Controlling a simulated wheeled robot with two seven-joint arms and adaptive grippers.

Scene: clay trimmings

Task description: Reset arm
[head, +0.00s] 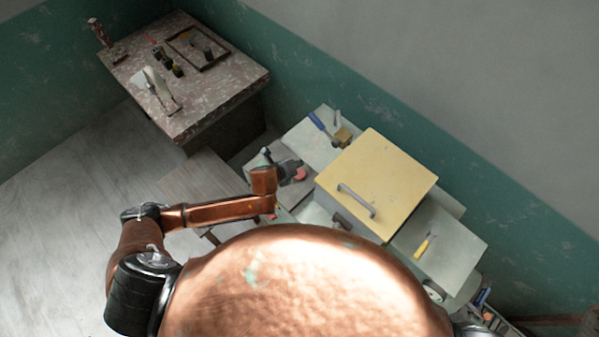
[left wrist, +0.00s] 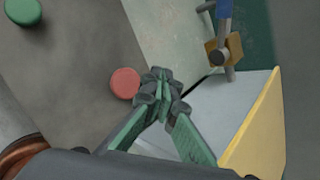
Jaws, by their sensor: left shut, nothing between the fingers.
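My left arm (head: 215,212) reaches in from the left in the head view. Its gripper (head: 288,167) is over a grey work surface, close to the yellow-topped box (head: 385,180). In the left wrist view the green-sided fingers of the left gripper (left wrist: 161,84) meet at their dark tips, with nothing between them. A red round piece (left wrist: 125,83) lies just left of the tips; it also shows in the head view (head: 300,174). My right gripper is not in view.
A blue-handled tool (head: 319,124) and a small tan block (head: 343,136) lie beyond the gripper. The box has a grey handle (head: 356,200). A yellow-handled tool (head: 423,246) lies at right. A cluttered table (head: 226,90) stands at far left. A green round piece (left wrist: 23,11) shows too.

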